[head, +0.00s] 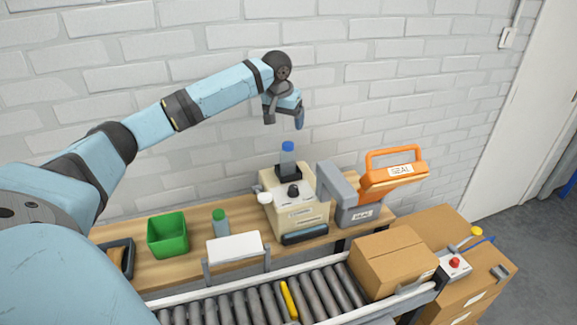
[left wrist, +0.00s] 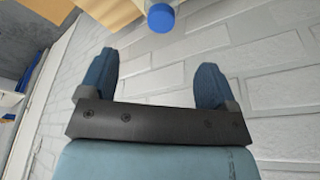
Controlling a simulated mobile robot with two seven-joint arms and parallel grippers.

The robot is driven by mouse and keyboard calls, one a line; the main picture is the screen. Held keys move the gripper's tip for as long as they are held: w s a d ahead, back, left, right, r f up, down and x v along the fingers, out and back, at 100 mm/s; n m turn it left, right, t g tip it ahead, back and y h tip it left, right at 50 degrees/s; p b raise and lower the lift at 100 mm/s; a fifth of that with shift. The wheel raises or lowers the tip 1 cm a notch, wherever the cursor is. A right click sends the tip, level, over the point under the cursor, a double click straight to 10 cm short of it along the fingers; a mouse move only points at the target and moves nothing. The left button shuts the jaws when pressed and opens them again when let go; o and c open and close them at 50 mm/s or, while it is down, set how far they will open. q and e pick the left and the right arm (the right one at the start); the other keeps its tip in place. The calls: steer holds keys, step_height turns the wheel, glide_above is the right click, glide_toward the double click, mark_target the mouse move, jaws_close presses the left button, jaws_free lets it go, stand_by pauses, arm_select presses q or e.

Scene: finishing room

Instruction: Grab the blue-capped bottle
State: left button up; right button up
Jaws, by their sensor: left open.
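The blue-capped bottle (head: 287,158) is clear and stands upright in a dark holder on top of a beige machine (head: 306,211). Its blue cap also shows at the top edge of the left wrist view (left wrist: 161,17), beyond and between my fingertips. My left gripper (head: 285,115) hangs in the air above the bottle in the head view, apart from it. In the left wrist view its two blue fingers (left wrist: 154,65) are spread open with nothing between them. My right gripper is not in either view.
An orange-handled sealer (head: 391,174) stands right. A roller conveyor (head: 254,306) carrying a cardboard box (head: 393,262) runs in front.

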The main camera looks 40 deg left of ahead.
mark_target(288, 151)
arm_select(q)
steer(key=x, duration=0.6)
steer(key=shift+f+p, duration=0.35)
steer(key=shift+f, duration=0.1)
steer(key=shift+w+f, duration=0.1)
steer(key=shift+f, duration=0.75)
steer(key=p+x, duration=0.1)
steer(key=x, duration=0.3)
steer(key=shift+a+f, duration=0.1)
steer(key=shift+f, duration=0.1)
steer(key=shift+r, duration=0.1)
steer(key=shift+c, duration=0.7)
steer(key=c, duration=0.8)
steer(key=shift+c, duration=0.2)
